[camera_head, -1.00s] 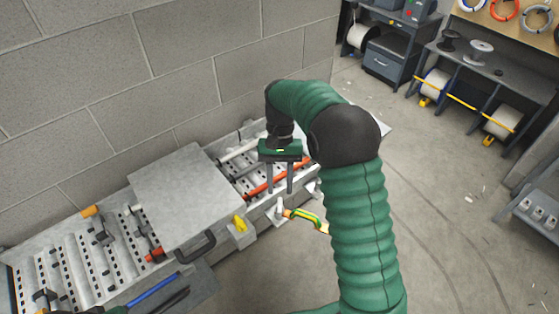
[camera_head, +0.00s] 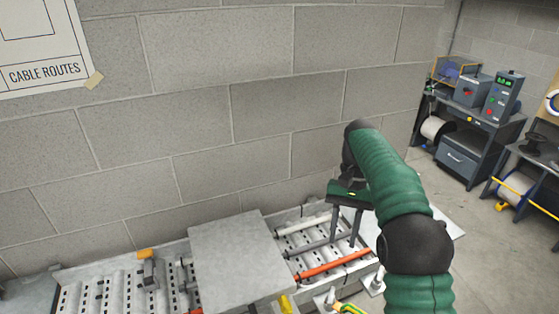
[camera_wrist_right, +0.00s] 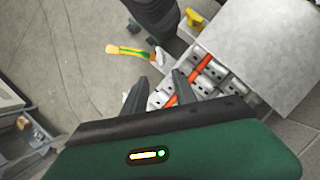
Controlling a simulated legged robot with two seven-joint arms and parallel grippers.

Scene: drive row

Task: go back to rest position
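My right gripper (camera_head: 344,240) hangs with its fingers down over the right end of a long grey cable trough (camera_head: 130,290). The fingers are apart and nothing is between them. In the picture they overlap the trough near an orange-red cable (camera_head: 335,266); whether they touch anything is hard to tell. In the right wrist view the open fingers (camera_wrist_right: 158,78) point toward the trough, with the orange cable (camera_wrist_right: 203,62) to their right. A yellow-green striped cable end (camera_wrist_right: 127,50) sticks out beyond the trough. My left gripper is not in view.
A flat grey cover plate (camera_head: 235,255) lies over the trough's middle. A block wall (camera_head: 210,120) rises close behind it. Workbenches (camera_head: 463,152) with a cable reel (camera_head: 434,128) stand back right, with open floor (camera_head: 470,225) before them.

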